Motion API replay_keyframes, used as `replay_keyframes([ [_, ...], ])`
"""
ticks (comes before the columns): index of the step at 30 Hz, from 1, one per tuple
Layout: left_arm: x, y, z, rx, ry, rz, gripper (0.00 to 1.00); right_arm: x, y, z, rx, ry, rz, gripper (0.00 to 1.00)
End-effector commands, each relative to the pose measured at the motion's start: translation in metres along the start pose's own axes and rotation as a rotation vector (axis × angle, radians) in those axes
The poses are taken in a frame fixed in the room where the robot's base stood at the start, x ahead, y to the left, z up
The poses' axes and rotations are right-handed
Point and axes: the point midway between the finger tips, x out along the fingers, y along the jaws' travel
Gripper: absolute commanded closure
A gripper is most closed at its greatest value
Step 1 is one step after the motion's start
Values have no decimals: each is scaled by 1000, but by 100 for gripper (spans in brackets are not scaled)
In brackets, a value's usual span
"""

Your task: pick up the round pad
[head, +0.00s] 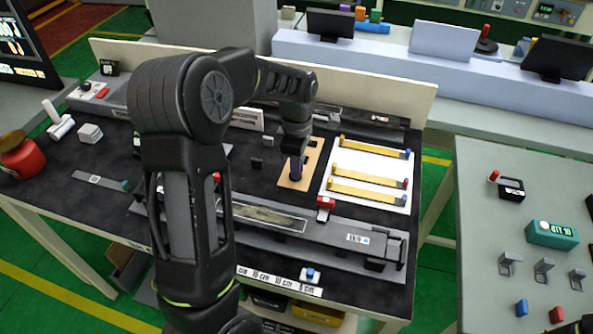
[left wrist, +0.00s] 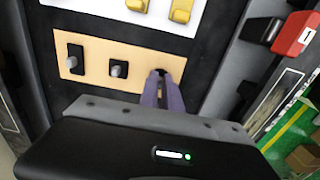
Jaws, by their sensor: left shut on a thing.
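The tan board (head: 313,162) lies on the black bench top beside the white sheet with yellow strips. In the left wrist view the board (left wrist: 98,52) carries a dark rectangular piece (left wrist: 76,58) and a piece with a grey rounded top (left wrist: 118,68). My left gripper (head: 295,172) points down at the board. Its purple fingers (left wrist: 160,78) are close together at the board's right end, shut on a small dark thing there, mostly hidden between the fingertips. I cannot tell its shape or whether it is the round pad. My right gripper is not in view.
The white sheet (head: 355,192) with yellow strips (head: 368,193) lies right of the board. A long grey fixture (head: 335,233) with a red clamp (head: 325,203) runs along the bench front. A grey table (head: 510,225) stands at the right, across a gap.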

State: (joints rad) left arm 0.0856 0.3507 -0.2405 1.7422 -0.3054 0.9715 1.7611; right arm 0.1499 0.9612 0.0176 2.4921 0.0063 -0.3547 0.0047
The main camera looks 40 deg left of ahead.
Motion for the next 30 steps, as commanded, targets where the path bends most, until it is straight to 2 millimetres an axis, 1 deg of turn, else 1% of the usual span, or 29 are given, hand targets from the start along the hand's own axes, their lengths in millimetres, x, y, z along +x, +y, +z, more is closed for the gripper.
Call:
replay_keyframes([
  [5, -26, 1, 0, 0, -2, 6, 100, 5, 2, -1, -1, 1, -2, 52],
  [12, -73, 1, 0, 0, -1, 4, 100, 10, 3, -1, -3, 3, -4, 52],
  [15, -86, 1, 0, 0, -1, 4, 100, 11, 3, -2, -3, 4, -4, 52],
  [19, -93, 0, 0, 0, 0, 1, 100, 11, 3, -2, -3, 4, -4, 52],
  [30, -94, 0, 0, 0, 0, 0, 100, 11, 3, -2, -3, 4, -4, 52],
])
